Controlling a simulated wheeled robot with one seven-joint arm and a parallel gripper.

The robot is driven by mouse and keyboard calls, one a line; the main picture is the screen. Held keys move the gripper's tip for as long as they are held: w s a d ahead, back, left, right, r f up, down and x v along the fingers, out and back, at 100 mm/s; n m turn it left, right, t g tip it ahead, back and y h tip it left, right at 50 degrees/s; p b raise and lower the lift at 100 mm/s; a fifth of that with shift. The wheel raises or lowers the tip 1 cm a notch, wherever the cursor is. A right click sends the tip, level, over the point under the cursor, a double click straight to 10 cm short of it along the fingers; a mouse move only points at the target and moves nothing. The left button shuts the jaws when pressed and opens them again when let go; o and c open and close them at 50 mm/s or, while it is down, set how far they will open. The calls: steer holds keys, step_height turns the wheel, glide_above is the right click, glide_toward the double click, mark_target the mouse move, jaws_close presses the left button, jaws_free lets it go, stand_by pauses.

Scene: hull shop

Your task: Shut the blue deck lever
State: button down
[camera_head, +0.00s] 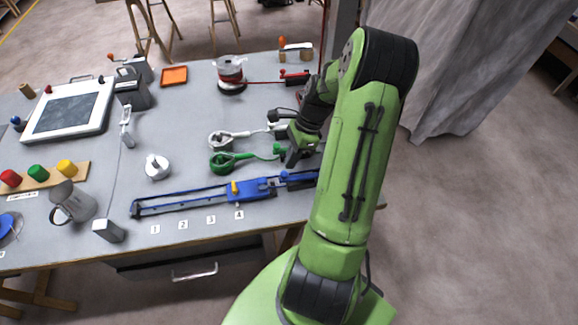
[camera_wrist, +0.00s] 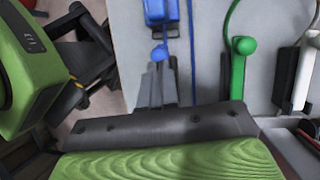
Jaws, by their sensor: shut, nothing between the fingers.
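The blue deck lever (camera_head: 290,177) is near the right end of the table, at the end of the long blue track (camera_head: 165,207). In the wrist view a blue body (camera_wrist: 158,12) stands at the top, with a round blue knob (camera_wrist: 160,52) below it. My gripper (camera_head: 291,164) is low over the table beside the blue lever. In the wrist view its grey fingers (camera_wrist: 158,72) are shut and empty, with the tips close to the blue knob. I cannot tell whether they touch it, and the lever's angle is unclear.
A green lever (camera_wrist: 241,62) and a white lever (camera_wrist: 305,75) stand right of the fingers in the wrist view. A red lever (camera_head: 296,76) is farther back on the table. A blue slider (camera_head: 250,189) with a yellow tab sits on the track.

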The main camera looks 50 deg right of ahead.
steer(key=shift+x, duration=1.05)
